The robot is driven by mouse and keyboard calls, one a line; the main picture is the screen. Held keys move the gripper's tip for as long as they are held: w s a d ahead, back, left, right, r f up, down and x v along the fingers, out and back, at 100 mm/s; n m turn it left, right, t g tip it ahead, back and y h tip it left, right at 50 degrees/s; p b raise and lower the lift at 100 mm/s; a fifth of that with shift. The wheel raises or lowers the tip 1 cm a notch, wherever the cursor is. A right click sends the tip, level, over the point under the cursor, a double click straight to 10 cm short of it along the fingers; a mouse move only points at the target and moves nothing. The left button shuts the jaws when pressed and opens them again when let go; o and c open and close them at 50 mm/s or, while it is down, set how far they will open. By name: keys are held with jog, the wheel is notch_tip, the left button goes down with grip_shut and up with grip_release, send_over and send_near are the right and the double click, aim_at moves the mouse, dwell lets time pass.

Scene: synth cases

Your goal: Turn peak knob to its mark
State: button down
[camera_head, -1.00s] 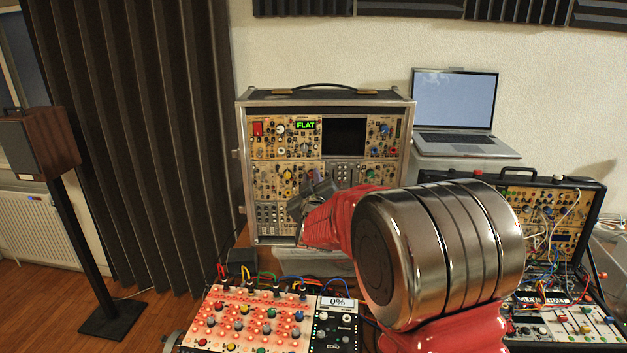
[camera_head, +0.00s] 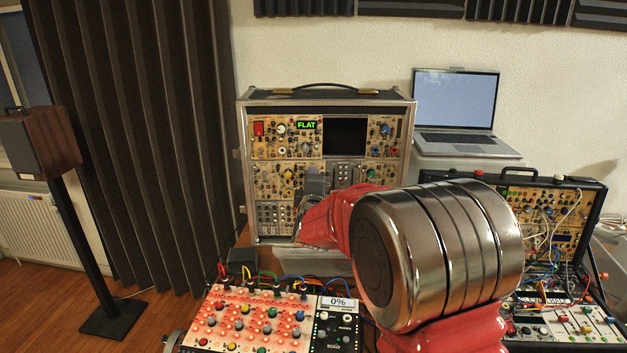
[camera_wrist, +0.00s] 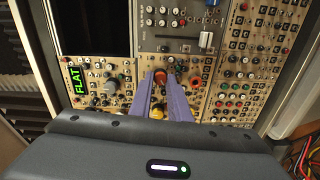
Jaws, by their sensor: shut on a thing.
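The synth case (camera_head: 247,100) stands upright at the back, full of tan panels of knobs. My gripper (camera_wrist: 161,79) reaches into its panel, and its two blue-grey fingers are shut around a red knob (camera_wrist: 160,74) in the wrist view. A yellow knob (camera_wrist: 156,113) shows between the fingers, closer to the palm. I cannot read the labels or see a mark by the red knob. In the head view my grey gripper body covers that spot. The green display (camera_head: 306,125) reads FLAT; it also shows in the wrist view (camera_wrist: 76,80).
Other knobs crowd the red one, including a grey knob (camera_wrist: 111,85). A laptop (camera_head: 453,115) stands right of the case. A second case (camera_head: 550,215) with cables is at right. A lit mixer (camera_head: 250,320) and a box reading 0% (camera_head: 338,325) are in front.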

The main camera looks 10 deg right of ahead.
jog(key=shift+f+n, duration=0.5)
jog(key=shift+n, duration=0.6)
jog(key=shift+s+d, duration=0.1)
jog(key=c, duration=1.9)
grip_release()
jog(key=shift+o, duration=1.2)
jog(key=shift+r, duration=0.3)
jog(key=s+a, duration=0.2)
jog(key=s, duration=1.1)
jog(key=shift+s+a+r, duration=0.2)
jog(key=shift+a, duration=0.05)
